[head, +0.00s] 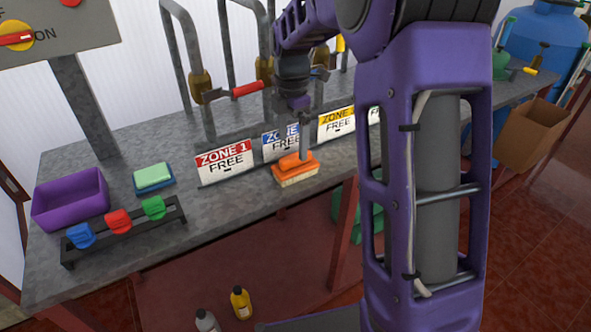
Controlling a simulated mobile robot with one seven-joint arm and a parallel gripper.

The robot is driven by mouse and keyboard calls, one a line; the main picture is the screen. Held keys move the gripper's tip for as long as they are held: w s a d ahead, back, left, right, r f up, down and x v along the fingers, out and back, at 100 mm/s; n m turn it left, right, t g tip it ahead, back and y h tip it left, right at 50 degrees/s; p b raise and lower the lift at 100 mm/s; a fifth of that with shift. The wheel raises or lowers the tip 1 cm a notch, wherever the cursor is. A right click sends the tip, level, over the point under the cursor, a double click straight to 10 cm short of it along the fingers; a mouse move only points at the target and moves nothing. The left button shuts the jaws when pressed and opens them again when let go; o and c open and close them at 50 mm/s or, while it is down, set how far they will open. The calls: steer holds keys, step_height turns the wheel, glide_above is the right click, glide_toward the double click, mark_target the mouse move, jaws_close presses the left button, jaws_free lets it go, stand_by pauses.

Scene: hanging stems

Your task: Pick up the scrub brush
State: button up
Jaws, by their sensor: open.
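The scrub brush (296,172) has an orange body and pale bristles. It lies bristles down on the grey workbench (235,205), near the front edge and in front of the zone signs. My gripper (304,153) points down from above, its visible grey finger reaching to the brush's top or just behind it. It is open. I cannot tell whether the finger touches the brush, and the other finger is not clearly seen.
Zone signs (223,163) stand close behind the brush. To the left are a purple bin (70,200), a green-and-blue sponge (153,178) and a black rack (125,228) with coloured handles. Pipes with valves rise behind. Bottles (241,303) stand below the bench.

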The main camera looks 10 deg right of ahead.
mark_target(295, 155)
steer(key=f, duration=0.3)
steer(key=f+b, duration=0.1)
steer(key=f, duration=0.1)
steer(key=shift+w+d+f, duration=0.1)
steer(key=shift+d+f, duration=0.25)
steer(key=shift+d, duration=0.05)
steer(key=c, duration=1.5)
steer(key=shift+r, duration=0.15)
step_height(295, 155, up, 10)
steer(key=shift+f+p, duration=0.1)
steer(key=shift+p, duration=0.85)
